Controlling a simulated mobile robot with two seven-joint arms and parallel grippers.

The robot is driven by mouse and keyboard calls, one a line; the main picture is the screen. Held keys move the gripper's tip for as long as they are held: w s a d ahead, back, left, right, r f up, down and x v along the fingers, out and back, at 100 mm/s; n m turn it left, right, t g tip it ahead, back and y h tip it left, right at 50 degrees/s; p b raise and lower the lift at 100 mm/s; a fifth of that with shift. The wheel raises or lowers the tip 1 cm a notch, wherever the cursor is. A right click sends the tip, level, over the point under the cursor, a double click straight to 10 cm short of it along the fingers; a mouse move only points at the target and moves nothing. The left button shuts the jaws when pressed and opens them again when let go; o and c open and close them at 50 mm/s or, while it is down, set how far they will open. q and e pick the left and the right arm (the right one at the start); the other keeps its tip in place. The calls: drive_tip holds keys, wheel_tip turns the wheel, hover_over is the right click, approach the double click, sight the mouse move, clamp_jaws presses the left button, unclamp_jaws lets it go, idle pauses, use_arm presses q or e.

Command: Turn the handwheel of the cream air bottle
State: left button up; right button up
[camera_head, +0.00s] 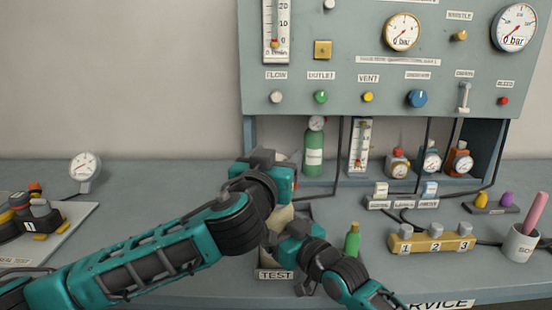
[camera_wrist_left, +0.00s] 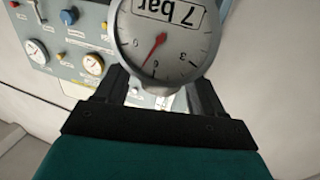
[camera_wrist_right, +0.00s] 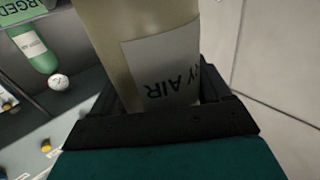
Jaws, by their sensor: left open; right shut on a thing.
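The cream air bottle (camera_head: 279,222) stands at the holder labelled TEST (camera_head: 275,274), largely hidden behind my arms in the head view. In the right wrist view its body (camera_wrist_right: 140,25) and a pale label ending in "Y AIR" sit between the fingers of my right gripper (camera_wrist_right: 158,85), which is shut on it. My left gripper (camera_wrist_left: 160,88) is open above the bottle. A round gauge (camera_wrist_left: 168,35) reading "7 bar" shows just beyond its fingers and partly between them. I cannot make out the handwheel; the gauge and gripper hide that area.
The grey panel (camera_head: 350,80) with gauges and knobs rises behind. A green bottle (camera_head: 314,150) stands in the shelf below it.

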use_arm(q)
drive_tip(key=shift+c, duration=0.4)
drive_tip(key=c, duration=0.9)
drive_tip(key=shift+m+h, duration=0.3)
drive_tip(key=shift+h, duration=0.2)
